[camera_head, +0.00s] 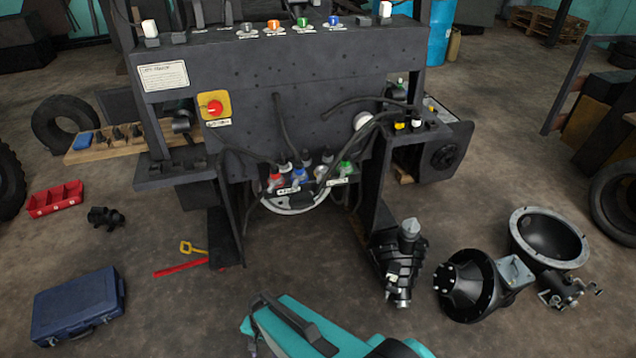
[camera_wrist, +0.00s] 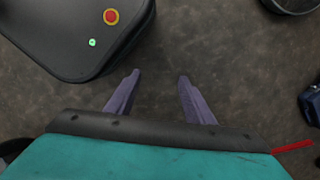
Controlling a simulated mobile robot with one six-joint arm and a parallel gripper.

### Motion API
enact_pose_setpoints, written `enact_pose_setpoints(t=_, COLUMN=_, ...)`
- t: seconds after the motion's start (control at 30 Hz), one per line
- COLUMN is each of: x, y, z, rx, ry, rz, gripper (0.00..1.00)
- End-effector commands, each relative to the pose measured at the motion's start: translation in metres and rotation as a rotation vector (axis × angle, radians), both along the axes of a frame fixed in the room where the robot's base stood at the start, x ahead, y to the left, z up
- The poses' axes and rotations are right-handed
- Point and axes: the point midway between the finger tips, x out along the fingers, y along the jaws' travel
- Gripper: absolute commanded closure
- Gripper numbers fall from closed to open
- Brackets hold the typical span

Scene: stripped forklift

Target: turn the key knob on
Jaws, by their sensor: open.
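The black forklift panel (camera_head: 290,100) stands upright across the head view. A red round knob (camera_head: 214,107) sits on a yellow plate at its left, above a small label too small to read. A row of small coloured knobs runs along the panel's top edge, including an orange one (camera_head: 274,26) and a green one (camera_head: 303,23). I cannot tell which of these is the key knob. My gripper (camera_wrist: 159,76) is open and empty in the wrist view, its two fingers apart over bare floor. No panel knob shows there, and the gripper is far from the panel.
Hoses and coloured connectors hang at the panel's lower middle. A blue case (camera_head: 78,306), a red tray (camera_head: 55,198) and a red bar (camera_head: 181,264) lie on the floor at left. Black machine parts (camera_head: 470,285) lie at right. Some floor before the panel is clear.

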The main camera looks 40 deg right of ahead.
Motion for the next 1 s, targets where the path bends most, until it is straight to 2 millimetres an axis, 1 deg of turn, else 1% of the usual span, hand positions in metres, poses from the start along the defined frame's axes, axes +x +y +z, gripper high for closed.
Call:
enact_pose_setpoints(t=0.03, x=-0.016, y=0.000, z=-0.006, rx=-0.002, ry=0.030, rz=0.087, gripper=0.52)
enact_pose_setpoints(t=0.2, x=-0.059, y=-0.006, z=-0.012, rx=0.013, ry=0.119, rz=0.380, gripper=0.52)
enact_pose_setpoints(t=0.3, x=-0.079, y=-0.010, z=-0.012, rx=0.035, ry=0.165, rz=0.539, gripper=0.52)
enact_pose_setpoints(t=0.4, x=-0.095, y=-0.015, z=-0.011, rx=0.065, ry=0.205, rz=0.687, gripper=0.52)
enact_pose_setpoints(t=0.53, x=-0.109, y=-0.021, z=-0.007, rx=0.106, ry=0.241, rz=0.841, gripper=0.52)
enact_pose_setpoints(t=0.7, x=-0.117, y=-0.026, z=-0.004, rx=0.143, ry=0.265, rz=0.954, gripper=0.52)
enact_pose_setpoints(t=1.0, x=-0.119, y=-0.027, z=-0.003, rx=0.153, ry=0.269, rz=0.981, gripper=0.52)
